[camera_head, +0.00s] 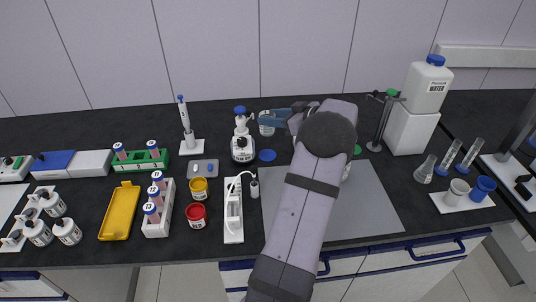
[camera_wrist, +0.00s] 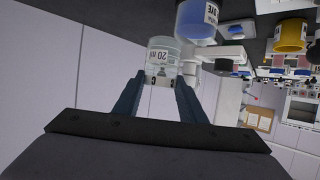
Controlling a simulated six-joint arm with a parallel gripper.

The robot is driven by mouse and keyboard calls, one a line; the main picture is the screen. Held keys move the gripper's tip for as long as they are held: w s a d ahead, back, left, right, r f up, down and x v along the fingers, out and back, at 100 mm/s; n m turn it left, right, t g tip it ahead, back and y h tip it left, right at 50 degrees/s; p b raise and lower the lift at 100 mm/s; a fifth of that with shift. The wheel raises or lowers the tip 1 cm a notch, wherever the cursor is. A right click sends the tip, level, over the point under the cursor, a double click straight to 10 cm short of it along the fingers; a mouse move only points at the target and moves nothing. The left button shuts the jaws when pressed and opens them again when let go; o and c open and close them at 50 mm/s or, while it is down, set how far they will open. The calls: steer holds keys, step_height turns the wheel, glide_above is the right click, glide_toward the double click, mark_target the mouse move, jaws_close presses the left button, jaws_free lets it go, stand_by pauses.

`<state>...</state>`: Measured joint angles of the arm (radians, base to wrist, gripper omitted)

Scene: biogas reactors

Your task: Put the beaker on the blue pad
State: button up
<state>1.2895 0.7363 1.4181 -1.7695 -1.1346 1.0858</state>
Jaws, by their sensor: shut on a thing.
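The beaker (camera_head: 266,124) is clear glass and appears behind the blue pad in the head view. It also shows in the wrist view (camera_wrist: 162,52), with a "20 ml" label that reads upside down there. My gripper (camera_wrist: 160,80) is shut on the beaker, one dark blue finger on each side. In the head view my gripper (camera_head: 276,119) reaches left to the beaker. The blue pad (camera_head: 267,155) is a small round disc on the dark bench, bare and below the beaker in the picture. I cannot tell how high the beaker is above the bench.
A white bottle with a blue cap (camera_head: 242,146) stands close left of the beaker and pad. A grey mat (camera_head: 375,205) lies under my arm at the right. A white stand with a probe (camera_head: 233,215) is in front of the pad.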

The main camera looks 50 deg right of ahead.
steer(key=shift+f+p, duration=0.65)
steer(key=shift+f, duration=4.3)
steer(key=shift+f, duration=0.1)
steer(key=shift+f, duration=0.1)
steer(key=o, duration=0.8)
steer(key=b+v, duration=0.2)
steer(key=v, duration=1)
steer(key=shift+r, duration=0.25)
